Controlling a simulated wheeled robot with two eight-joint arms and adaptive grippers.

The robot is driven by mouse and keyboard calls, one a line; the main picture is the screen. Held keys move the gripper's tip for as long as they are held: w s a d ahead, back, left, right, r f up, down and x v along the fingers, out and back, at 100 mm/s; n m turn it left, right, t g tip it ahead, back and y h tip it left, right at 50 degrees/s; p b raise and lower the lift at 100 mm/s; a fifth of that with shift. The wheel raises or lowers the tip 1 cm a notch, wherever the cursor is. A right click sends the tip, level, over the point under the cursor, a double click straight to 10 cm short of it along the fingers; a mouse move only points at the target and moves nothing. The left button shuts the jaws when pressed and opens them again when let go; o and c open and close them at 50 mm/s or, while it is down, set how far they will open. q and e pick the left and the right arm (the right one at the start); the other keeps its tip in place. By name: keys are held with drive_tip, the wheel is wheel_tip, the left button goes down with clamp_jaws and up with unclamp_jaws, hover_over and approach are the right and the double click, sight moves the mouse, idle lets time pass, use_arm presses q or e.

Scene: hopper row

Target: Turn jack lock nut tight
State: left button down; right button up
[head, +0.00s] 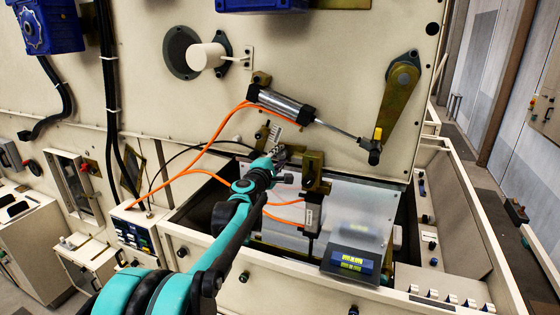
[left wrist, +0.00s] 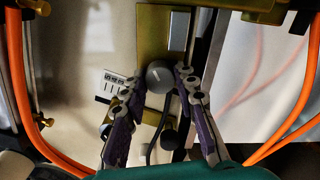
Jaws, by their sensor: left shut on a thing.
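My left gripper (head: 279,158) reaches in from the lower left to brass fittings at the front of the machine panel. In the left wrist view, its two fingers (left wrist: 158,82) stand either side of a dark grey round knob (left wrist: 160,75) with a pale mark on its face. This knob seems to be the jack lock nut, and the gripper is shut on it. A brass plate (left wrist: 151,36) stands behind it, with a brass crosspiece (left wrist: 152,116) below. In the head view the nut is too small to tell apart from the fingers. My right gripper is not in view.
A silver cylinder (head: 282,104) with a rod slants above the gripper. Orange hoses (head: 190,174) loop close to my arm. A brass bracket (head: 316,178) stands just right of the gripper. A blue display box (head: 351,262) sits on the bin's front edge.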

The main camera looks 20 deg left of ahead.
use_arm(q)
drive_tip(key=m+b, duration=0.1)
drive_tip(key=m, duration=0.4)
drive_tip(key=shift+f+m+b, duration=0.1)
drive_tip(key=shift+m+b, duration=0.2)
drive_tip(key=m+b, duration=0.1)
drive_tip(key=m, duration=0.4)
drive_tip(key=shift+m, duration=0.7)
drive_tip(key=c, duration=1.2)
unclamp_jaws()
drive_tip(key=s, duration=1.2)
drive_tip(key=shift+d, duration=0.4)
